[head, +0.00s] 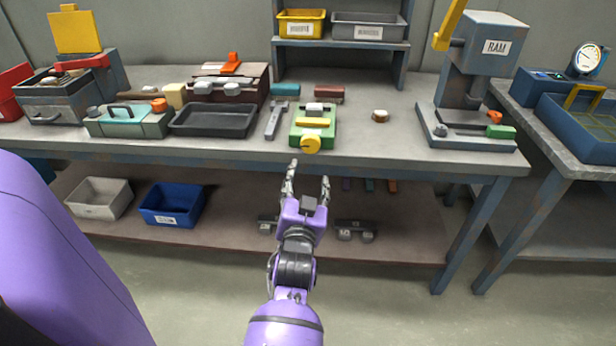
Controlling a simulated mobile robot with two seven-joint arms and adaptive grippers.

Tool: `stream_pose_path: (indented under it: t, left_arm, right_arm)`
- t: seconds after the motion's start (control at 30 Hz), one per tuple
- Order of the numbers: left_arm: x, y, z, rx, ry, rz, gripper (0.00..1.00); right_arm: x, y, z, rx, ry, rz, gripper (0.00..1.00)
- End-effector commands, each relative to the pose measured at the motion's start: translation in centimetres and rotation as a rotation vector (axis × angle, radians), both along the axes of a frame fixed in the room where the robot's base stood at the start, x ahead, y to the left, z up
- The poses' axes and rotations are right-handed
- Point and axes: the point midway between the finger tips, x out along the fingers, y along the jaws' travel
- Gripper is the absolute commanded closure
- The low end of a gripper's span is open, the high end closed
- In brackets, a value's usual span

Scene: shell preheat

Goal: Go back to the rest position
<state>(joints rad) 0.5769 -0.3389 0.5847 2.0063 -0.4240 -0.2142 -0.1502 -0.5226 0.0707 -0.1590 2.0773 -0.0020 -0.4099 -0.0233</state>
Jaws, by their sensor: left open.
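My left gripper (308,182) is in the middle of the head view, in front of the workbench's front edge. Its two fingers are spread apart with nothing between them. It points toward a green fixture (326,132) with a yellow round knob (311,145), which stands near the bench's front edge. The fingertips look apart from the fixture. A purple part of my own body fills the lower left of the view. My right gripper does not show.
The workbench (390,145) carries a dark tray (214,120), a teal-topped box (128,119) and a press marked RAM (482,45). Below, a shelf holds a white bin (99,198) and a blue bin (172,204). A side table (545,125) stands right. Floor in front is clear.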

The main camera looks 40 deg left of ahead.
Motion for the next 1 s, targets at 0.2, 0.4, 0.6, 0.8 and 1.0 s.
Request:
stream_pose_path:
  t: [0.2,0.4,0.6,0.8,1.0]
  left_arm:
    - [0.0,0.0,0.0,0.0,0.0,0.0,0.46]
    - [0.0,0.0,0.0,-0.001,0.001,0.0,0.46]
    - [1.0,-1.8,0.1,-0.092,-0.029,-0.046,0.46]
    - [-1.4,-5.8,-4.7,-0.168,0.058,-0.184,0.46]
    - [-9.2,-10.1,-13.8,-0.249,0.268,-0.317,0.46]
  right_arm:
    - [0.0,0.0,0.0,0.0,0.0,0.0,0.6]
    - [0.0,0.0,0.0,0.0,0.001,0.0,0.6]
    - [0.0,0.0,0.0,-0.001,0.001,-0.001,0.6]
    - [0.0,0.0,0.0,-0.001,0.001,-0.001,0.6]
    - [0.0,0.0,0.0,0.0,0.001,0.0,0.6]
